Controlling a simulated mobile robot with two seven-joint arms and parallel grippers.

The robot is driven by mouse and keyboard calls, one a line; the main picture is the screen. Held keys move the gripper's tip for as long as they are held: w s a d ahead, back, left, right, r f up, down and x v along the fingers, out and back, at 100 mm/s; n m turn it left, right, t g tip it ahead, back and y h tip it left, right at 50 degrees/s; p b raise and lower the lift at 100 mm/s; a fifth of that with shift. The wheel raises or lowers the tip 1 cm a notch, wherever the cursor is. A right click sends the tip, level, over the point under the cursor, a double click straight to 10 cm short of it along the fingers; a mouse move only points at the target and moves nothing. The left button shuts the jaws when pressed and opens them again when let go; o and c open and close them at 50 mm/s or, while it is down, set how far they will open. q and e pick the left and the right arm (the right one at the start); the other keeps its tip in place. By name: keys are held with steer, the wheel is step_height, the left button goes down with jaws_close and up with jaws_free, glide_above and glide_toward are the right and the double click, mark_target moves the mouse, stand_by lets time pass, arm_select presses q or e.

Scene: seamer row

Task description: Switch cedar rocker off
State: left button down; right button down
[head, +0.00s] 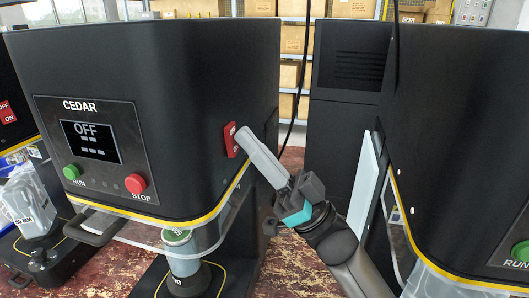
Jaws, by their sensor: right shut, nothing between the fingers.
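The cedar machine is a black box labelled CEDAR (80,106), and its display (90,141) reads OFF. Its red rocker (231,139) is on the right side face, near the front corner. My right gripper (240,133) is shut and empty, with its fingertips at the rocker, touching or very close to it. The fingers hide part of the rocker, so its exact position is unclear. My left gripper is not in view.
The panel has a green RUN button (71,172) and a red STOP button (135,183). A can (183,255) stands under the machine. Another black machine (460,130) is close on the right, leaving a narrow gap. Another red rocker (7,112) shows at far left.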

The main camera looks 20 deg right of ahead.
steer(key=b+v, duration=0.2)
steer(key=v, duration=1.3)
